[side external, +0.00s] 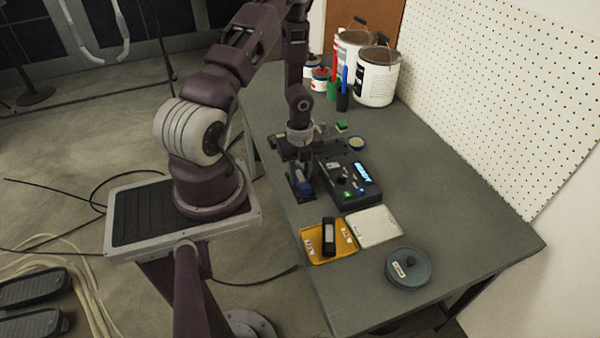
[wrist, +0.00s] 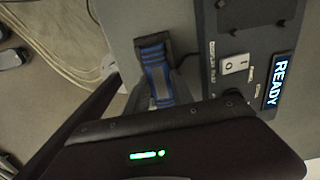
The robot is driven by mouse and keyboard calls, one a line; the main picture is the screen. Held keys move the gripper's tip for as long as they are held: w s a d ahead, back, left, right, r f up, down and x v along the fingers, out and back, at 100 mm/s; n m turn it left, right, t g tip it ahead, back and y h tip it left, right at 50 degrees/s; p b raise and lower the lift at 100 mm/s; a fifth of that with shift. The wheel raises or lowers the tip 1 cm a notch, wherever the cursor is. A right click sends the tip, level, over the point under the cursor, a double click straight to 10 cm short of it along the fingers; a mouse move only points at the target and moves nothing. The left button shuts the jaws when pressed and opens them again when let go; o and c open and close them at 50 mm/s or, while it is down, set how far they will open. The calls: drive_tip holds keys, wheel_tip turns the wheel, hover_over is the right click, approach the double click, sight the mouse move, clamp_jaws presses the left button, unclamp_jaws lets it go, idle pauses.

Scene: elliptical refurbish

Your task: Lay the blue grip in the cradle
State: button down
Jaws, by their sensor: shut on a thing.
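The blue grip (side external: 304,183), blue with dark stripes, is at the left side of the black control box. It also shows in the wrist view (wrist: 156,74), with its far end over a dark block that looks like the cradle (wrist: 144,45). In the side view the dark block (side external: 294,191) shows only in part beside the grip. My gripper (wrist: 162,95) is shut on the blue grip, pointing down at it. Its fingers are partly hidden by my wrist. I cannot tell whether the grip rests fully in the cradle.
The control box (side external: 345,178) with a lit READY display stands close on the right. Paint cans (side external: 376,80) and pens stand behind.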

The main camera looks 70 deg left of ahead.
drive_tip(key=shift+f, duration=0.4)
idle(0.3)
drive_tip(key=c, duration=1)
unclamp_jaws()
wheel_tip(320, 180, up, 7)
drive_tip(key=shift+r, duration=0.1)
